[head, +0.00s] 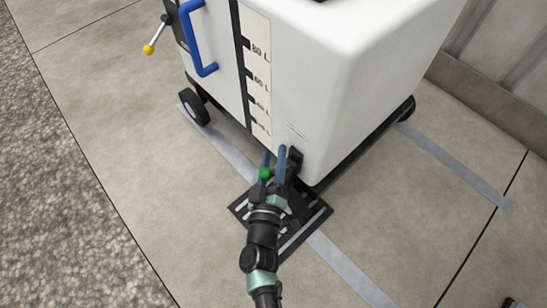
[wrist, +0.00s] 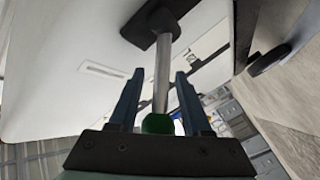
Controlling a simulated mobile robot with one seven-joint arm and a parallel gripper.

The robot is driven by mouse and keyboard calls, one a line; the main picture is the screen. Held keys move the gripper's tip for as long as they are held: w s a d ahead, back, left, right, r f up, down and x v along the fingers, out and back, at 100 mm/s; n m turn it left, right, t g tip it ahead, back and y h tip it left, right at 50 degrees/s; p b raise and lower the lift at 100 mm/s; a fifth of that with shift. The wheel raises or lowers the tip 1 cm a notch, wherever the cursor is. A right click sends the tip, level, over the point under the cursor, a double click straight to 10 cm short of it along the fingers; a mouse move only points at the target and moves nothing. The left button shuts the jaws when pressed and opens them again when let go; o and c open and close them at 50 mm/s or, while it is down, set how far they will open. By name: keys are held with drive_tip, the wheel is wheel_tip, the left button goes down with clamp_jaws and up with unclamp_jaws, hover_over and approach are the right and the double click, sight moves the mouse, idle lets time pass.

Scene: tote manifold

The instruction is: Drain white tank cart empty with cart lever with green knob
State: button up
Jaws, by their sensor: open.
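The white tank cart (head: 345,75) stands on wheels on the concrete, with a level scale (head: 257,75) on its front face. The cart lever (wrist: 162,75) with its green knob (head: 265,174) sticks out low at the cart's front corner. My gripper (head: 275,152) is open there, its two blue fingers on either side of the lever. In the wrist view the metal rod runs between the fingers (wrist: 158,85) up to a black mount (wrist: 160,22), and the green knob (wrist: 157,124) sits near the gripper's palm. I cannot tell whether the fingers touch the rod.
A black floor grate (head: 312,222) lies under the lever. A blue handle (head: 196,38) and a lever with a yellow knob (head: 149,50) are at the cart's left. A wall (head: 490,50) stands behind on the right; open concrete (head: 130,150) lies left.

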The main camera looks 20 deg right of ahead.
clamp_jaws()
